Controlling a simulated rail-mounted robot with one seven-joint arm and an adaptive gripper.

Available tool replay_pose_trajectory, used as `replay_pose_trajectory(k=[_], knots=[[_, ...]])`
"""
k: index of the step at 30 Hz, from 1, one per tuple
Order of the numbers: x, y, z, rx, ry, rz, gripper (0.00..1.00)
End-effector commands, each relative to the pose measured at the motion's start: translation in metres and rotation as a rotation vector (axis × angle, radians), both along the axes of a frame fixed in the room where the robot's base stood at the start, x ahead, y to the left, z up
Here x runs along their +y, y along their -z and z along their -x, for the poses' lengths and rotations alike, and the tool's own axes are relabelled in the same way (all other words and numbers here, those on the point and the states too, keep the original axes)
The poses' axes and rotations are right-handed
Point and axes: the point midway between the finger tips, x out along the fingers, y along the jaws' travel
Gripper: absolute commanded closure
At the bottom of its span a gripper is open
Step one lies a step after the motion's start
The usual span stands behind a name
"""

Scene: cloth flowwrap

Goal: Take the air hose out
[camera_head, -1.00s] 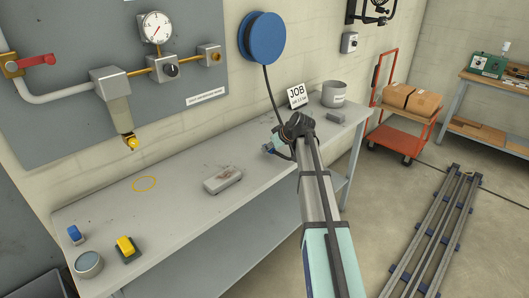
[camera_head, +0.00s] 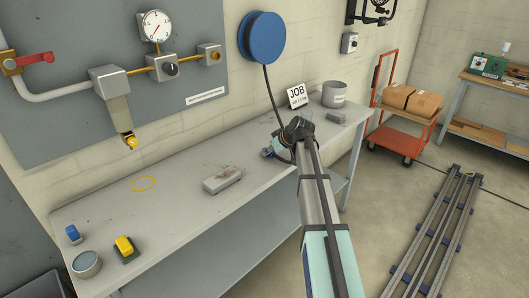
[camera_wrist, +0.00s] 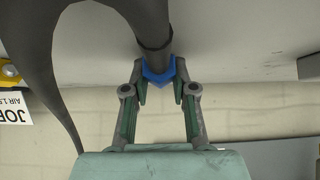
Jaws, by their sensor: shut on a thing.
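The dark air hose (camera_head: 269,92) hangs from the blue reel (camera_head: 262,37) on the wall down to the bench, where my arm hides its lower part. In the wrist view the thick dark hose (camera_wrist: 148,18) ends in a blue collar (camera_wrist: 158,77) between my fingers. My gripper (camera_wrist: 161,68) is shut on this blue collar. In the head view my gripper (camera_head: 271,150) is small and partly hidden, low over the right half of the bench. Whether the hose end touches anything is hidden.
The grey bench (camera_head: 185,225) carries a stained grey block (camera_head: 222,179), a yellow button (camera_head: 125,246), a JOB card (camera_head: 297,96) and a grey pot (camera_head: 334,94). A valve panel (camera_head: 110,70) with a downward yellow-tipped nozzle (camera_head: 130,141) is at the left. The bench middle is mostly clear.

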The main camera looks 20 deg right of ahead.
Motion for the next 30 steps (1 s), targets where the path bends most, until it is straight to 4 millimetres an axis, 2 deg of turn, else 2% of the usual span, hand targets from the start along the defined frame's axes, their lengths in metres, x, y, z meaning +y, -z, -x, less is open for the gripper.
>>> replay_pose_trajectory(k=[10,11,12,13,23,30], knots=[[0.000,0.002,0.000,0.000,0.000,0.000,1.00],[0.000,0.002,0.000,0.000,0.000,0.000,0.67],[0.000,0.002,0.000,0.000,0.000,0.000,0.53],[0.000,0.002,0.000,0.000,0.000,0.000,0.45],[0.000,0.001,0.001,0.000,0.000,0.000,0.45],[-0.007,-0.015,0.015,-0.001,0.002,0.000,0.45]])
